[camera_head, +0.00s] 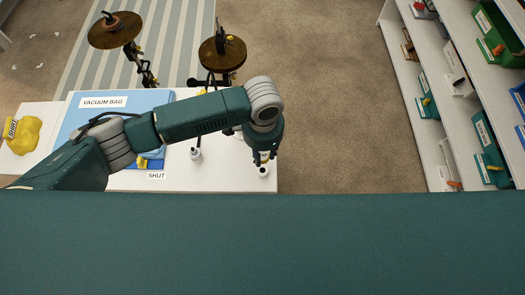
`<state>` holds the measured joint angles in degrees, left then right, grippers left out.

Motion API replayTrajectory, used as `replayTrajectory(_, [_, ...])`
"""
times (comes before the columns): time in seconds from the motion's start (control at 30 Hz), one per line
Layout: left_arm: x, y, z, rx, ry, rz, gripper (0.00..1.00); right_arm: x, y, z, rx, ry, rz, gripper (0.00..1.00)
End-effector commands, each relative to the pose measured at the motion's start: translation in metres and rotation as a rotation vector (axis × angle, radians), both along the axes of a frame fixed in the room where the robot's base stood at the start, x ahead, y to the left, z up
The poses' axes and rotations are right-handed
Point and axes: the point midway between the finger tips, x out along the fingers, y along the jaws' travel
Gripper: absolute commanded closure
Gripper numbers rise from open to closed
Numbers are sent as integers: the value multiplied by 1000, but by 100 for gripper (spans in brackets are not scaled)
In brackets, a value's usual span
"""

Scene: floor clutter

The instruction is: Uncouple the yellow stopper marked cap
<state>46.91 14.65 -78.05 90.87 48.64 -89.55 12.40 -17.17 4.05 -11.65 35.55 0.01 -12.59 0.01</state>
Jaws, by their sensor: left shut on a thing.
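My left gripper (264,160) points down over the right end of a white table (225,180). It is shut on a small yellow piece, which looks like the yellow stopper (264,154); the fingers hide most of it and no marking on it can be read. A small white round piece (262,172) with a dark centre sits just below the fingertips; I cannot tell whether the two touch. A blue bag (78,118) labelled VACUUM BAG lies at the left, partly under my left arm. My right gripper is not in view.
A white nozzle-like piece (196,155) stands on the table, near a SHUT label (156,176). A yellow bundle (22,134) lies at far left. Two brown round-topped stands (115,30) rise behind the table. Shelves with green bins (497,35) line the right; carpet between is clear.

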Motion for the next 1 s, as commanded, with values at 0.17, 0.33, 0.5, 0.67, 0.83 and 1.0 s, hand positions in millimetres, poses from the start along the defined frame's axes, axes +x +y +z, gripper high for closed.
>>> replayTrajectory(0.17, [-1,0,-10,0,2,2,100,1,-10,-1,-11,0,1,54])
replayTrajectory(0.33, [0,0,-26,1,1,3,100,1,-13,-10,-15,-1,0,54])
replayTrajectory(0.5, [-1,-1,-43,-1,2,2,100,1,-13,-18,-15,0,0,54])
replayTrajectory(0.67, [0,0,-54,1,1,2,100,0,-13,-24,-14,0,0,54])
replayTrajectory(0.83, [0,0,-58,0,0,2,100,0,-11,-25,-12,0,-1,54])
replayTrajectory(1.0, [0,0,-58,0,0,2,100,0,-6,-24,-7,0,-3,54])
